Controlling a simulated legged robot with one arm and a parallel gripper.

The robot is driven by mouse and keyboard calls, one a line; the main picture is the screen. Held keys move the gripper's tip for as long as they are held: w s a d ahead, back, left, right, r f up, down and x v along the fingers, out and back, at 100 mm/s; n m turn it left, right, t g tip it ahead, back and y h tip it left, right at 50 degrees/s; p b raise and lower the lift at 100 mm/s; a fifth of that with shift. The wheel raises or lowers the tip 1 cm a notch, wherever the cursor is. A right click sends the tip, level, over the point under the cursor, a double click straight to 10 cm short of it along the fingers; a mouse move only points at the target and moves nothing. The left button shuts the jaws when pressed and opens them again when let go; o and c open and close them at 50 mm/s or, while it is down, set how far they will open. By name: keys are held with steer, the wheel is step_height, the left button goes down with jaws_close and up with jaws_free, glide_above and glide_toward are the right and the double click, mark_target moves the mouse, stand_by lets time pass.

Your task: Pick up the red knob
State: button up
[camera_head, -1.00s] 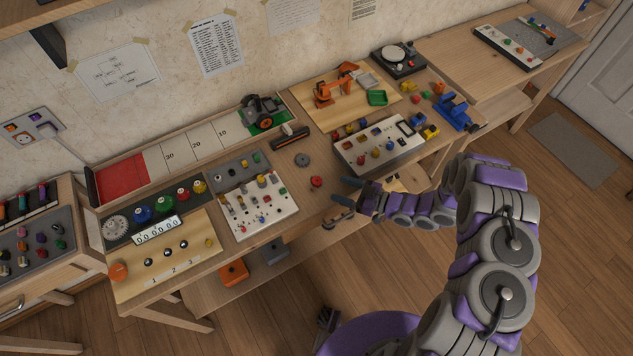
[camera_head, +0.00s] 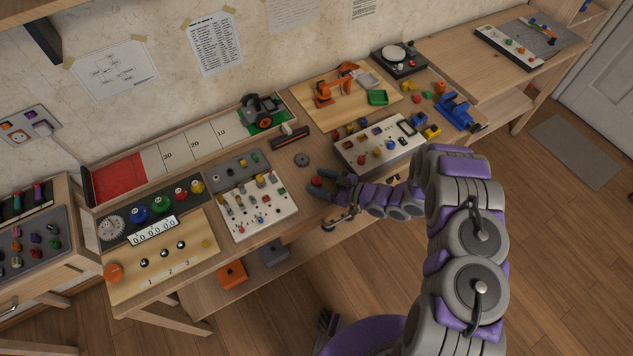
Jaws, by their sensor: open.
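The red knob (camera_head: 316,182) is small and lies on the bare wooden table between the white peg panel and the white switch panel. My gripper (camera_head: 325,185) has come in from the right, low over the table's front part. Its jaws are open, with the fingertips at the knob, one on the far side and one on the near side. The fingers partly cover the knob. I cannot tell whether either finger touches it.
The white peg panel (camera_head: 262,230) is at the left and the white switch panel (camera_head: 357,160) at the right. The table's front edge runs below my gripper.

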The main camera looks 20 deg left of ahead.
steer(key=shift+c, duration=0.2)
steer(key=c, duration=1.1)
